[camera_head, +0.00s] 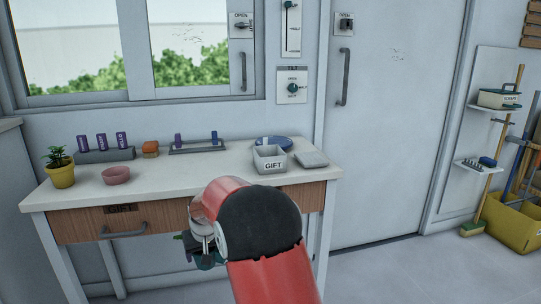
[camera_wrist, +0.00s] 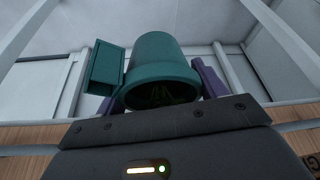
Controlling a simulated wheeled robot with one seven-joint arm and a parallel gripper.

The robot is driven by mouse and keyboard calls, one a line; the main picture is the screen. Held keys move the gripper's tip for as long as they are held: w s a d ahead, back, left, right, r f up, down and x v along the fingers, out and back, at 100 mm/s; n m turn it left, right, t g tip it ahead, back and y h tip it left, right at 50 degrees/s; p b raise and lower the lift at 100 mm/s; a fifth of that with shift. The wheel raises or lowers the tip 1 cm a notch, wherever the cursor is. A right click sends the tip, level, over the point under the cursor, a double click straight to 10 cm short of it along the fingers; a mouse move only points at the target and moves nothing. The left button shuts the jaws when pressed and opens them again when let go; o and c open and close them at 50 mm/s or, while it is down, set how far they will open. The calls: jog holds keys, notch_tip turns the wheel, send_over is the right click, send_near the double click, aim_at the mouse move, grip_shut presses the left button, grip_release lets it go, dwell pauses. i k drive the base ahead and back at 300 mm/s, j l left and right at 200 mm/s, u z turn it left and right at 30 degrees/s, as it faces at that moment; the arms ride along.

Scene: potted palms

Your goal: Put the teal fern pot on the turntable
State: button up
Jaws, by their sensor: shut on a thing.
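The teal fern pot (camera_wrist: 160,52) is between the purple fingers of my gripper (camera_wrist: 160,92) in the wrist view. A teal box-shaped part (camera_wrist: 105,68) shows at its left side, and a little dark green leaf shows inside its opening, which faces the camera. My gripper is shut on the pot. In the head view, my red arm hides most of my gripper (camera_head: 200,250); part of the teal pot (camera_head: 208,262) shows low in front of the table. A round blue disc (camera_head: 286,142), possibly the turntable, lies at the back right of the table, partly hidden.
Purple items stand on racks at the back. The table's front middle is clear.

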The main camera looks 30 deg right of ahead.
aim_at(276, 141)
jog(key=l+z, duration=0.35)
jog(key=i+l+z, duration=0.1)
jog(key=l+z, duration=0.25)
jog(key=i+l+z, duration=0.1)
jog(key=z, duration=0.2)
jog(key=i+l+z, duration=0.15)
jog(key=l, duration=0.25)
jog(key=i, duration=0.1)
